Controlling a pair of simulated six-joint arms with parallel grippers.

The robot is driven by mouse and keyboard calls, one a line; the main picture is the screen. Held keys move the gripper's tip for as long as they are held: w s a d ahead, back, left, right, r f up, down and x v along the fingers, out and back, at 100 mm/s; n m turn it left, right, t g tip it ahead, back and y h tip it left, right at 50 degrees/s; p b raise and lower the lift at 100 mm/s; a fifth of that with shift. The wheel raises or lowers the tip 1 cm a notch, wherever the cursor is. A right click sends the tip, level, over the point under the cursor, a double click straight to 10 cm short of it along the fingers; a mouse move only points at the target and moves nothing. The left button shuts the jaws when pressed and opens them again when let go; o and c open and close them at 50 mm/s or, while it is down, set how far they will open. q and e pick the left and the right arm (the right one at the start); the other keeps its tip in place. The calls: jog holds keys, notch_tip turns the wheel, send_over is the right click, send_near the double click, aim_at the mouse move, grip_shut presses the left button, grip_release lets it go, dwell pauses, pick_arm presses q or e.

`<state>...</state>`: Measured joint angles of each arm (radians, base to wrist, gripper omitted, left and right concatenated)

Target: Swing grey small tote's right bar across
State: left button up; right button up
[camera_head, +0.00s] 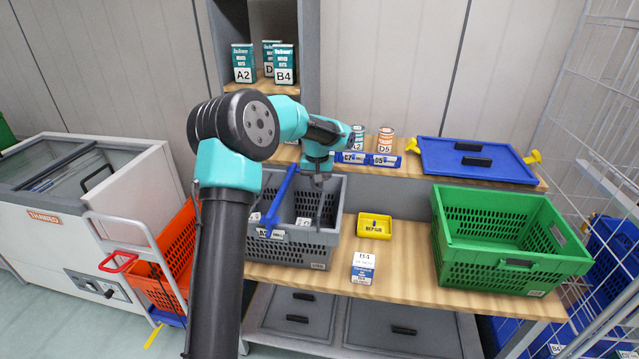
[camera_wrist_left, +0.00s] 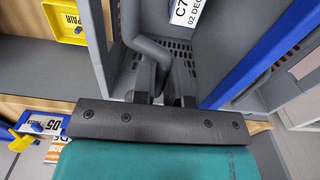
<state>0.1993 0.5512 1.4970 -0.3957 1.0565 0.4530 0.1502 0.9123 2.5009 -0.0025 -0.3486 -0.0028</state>
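The grey small tote (camera_head: 322,236) stands on the wooden bench, partly hidden behind my left arm. A blue bar (camera_head: 281,199) runs along its left part; it also shows at the right in the left wrist view (camera_wrist_left: 262,55). The tote's right bar, a bent grey rod (camera_wrist_left: 152,47), shows in the left wrist view and runs down to my left fingertips. My left gripper (camera_head: 318,183) is above the tote's back right. Its fingers (camera_wrist_left: 162,88) are close together with the grey rod between them, and seem shut on it. My right gripper is not in view.
A yellow bin (camera_head: 374,226) and a B4 box (camera_head: 362,268) stand right of the tote. A green crate (camera_head: 508,240) is farther right. A blue lid (camera_head: 475,160) and blue tagged pieces (camera_head: 382,160) lie on the raised shelf behind. An orange tote (camera_head: 166,262) is at the left.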

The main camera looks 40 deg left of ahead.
pick_arm(q)
jog(key=shift+s+a+f, duration=0.35)
jog(key=shift+a+f, duration=0.3)
jog(key=shift+s+a+f, duration=0.25)
jog(key=shift+a+f, duration=0.25)
jog(key=shift+f, duration=0.35)
jog(key=o, duration=1)
jog(key=shift+o, duration=0.2)
